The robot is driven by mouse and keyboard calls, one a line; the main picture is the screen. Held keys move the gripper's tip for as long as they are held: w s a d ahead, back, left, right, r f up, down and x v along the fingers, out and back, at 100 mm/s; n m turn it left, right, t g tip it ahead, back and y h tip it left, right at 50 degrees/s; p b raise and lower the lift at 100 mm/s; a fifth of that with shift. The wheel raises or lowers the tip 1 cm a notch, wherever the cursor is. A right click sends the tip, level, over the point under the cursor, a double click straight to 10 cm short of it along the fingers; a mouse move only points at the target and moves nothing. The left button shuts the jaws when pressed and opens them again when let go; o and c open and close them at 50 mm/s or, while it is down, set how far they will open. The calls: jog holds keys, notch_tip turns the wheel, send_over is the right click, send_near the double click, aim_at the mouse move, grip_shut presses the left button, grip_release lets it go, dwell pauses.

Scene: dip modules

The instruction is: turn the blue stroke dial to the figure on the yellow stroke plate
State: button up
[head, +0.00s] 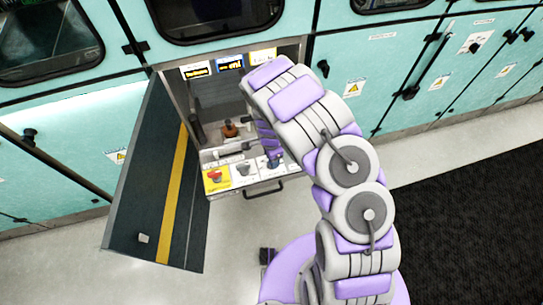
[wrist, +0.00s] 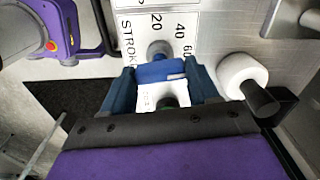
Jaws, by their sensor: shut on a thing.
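The blue stroke dial (wrist: 155,72) sits between the two fingers of my gripper (wrist: 160,88) in the wrist view. The fingers are shut on it. A short white mark shows near its right end; the figure it points at is unclear. The white scale (wrist: 165,22) beside it reads STROKE, 20, 40 and 60; the rest is hidden. In the head view my gripper (head: 268,143) is down at the right of the control panel, and the dial (head: 274,161) shows just below it. The yellow stroke plate (head: 262,56) hangs at the top right of the opening; its figure is too small to read.
A red button (head: 215,176) on yellow and a grey knob (head: 243,168) stand left of the dial. A blue plate (head: 230,65) hangs above. The open cabinet door (head: 150,190) stands at left. A white roller (wrist: 240,75) is close right of my gripper in the wrist view.

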jog(key=m, duration=0.4)
jog(key=shift+a+m, duration=0.1)
jog(key=shift+m, duration=0.2)
jog(key=m+b, duration=0.1)
jog(key=m, duration=0.9)
jog(key=shift+w+b, duration=0.1)
jog(key=shift+b, duration=0.2)
jog(key=m, duration=0.4)
jog(key=shift+r+m, duration=0.1)
jog(key=shift+m, duration=0.3)
jog(key=o, duration=1.1)
jog(key=shift+c, duration=0.2)
notch_tip(320, 180, up, 17)
jog(key=p, duration=0.2)
jog(key=shift+p, duration=0.35)
jog(key=shift+a, duration=0.1)
